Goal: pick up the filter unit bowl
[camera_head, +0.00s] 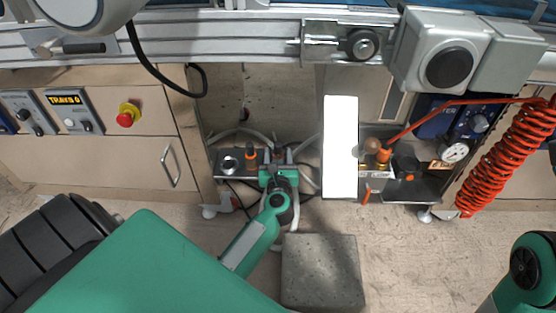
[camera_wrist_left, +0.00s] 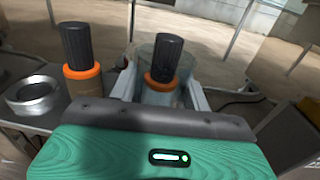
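My right gripper is outside both views; only part of my right arm shows at lower right.
A second black-capped part with an orange collar (camera_wrist_left: 80,65) and a metal ring (camera_wrist_left: 33,95) stand close on the left. A white panel (camera_head: 340,147), a gauge (camera_head: 455,152) and a coiled red hose (camera_head: 494,160) lie to the right. A grey block (camera_head: 322,272) is on the floor.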

